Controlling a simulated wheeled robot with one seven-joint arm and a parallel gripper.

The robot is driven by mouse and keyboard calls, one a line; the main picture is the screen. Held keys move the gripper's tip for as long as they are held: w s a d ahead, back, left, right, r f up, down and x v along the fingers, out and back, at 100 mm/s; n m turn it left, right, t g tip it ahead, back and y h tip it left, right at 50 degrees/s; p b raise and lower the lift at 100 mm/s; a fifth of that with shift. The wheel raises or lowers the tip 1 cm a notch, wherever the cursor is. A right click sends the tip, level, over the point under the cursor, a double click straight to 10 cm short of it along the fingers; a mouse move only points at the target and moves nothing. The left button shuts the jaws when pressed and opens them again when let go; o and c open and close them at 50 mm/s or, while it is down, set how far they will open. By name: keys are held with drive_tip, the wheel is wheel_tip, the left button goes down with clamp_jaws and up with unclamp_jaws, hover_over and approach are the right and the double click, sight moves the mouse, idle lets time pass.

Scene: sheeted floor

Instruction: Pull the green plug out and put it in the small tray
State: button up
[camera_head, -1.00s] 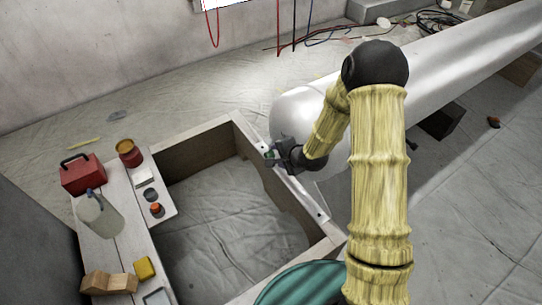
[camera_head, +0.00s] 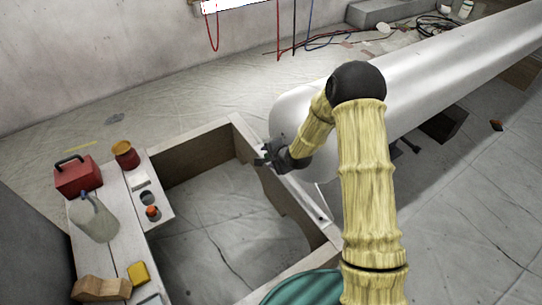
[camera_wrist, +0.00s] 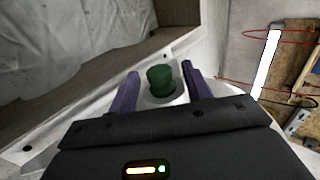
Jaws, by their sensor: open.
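The green plug (camera_wrist: 160,78) stands in a pale round seat in the wrist view. The plug is between the two purple fingers of my open gripper (camera_wrist: 160,71), with a gap visible on each side. In the head view my gripper (camera_head: 264,156) is at the right-hand side of the wooden frame, by the rounded end of the big pale cylinder; I cannot make out the plug there. A small shallow tray (camera_head: 150,300) with a pale rim is partly cut off at the bottom edge, on the white boards at left.
The white boards (camera_head: 110,238) hold a red box (camera_head: 77,176), a red-brown jar (camera_head: 125,154), a clear bottle (camera_head: 95,220), a yellow block (camera_head: 138,273) and a brown wooden piece (camera_head: 101,289). The wooden frame (camera_head: 205,138) surrounds an open gap. The large cylinder (camera_head: 440,72) lies behind my arm.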

clamp_jaws()
drive_tip(key=shift+s+a, duration=0.25)
drive_tip(key=shift+a, duration=0.1)
drive_tip(key=shift+s+a, duration=0.15)
drive_tip(key=shift+a, duration=0.1)
drive_tip(key=shift+s+a, duration=0.55)
drive_tip(key=shift+a, duration=0.2)
drive_tip(key=shift+s+a, duration=0.5)
drive_tip(key=shift+a, duration=0.25)
idle(0.6)
drive_tip(key=s+a, duration=0.2)
drive_tip(key=a, duration=0.1)
drive_tip(key=shift+s+a, duration=0.1)
drive_tip(key=shift+a, duration=0.05)
idle(0.5)
idle(0.5)
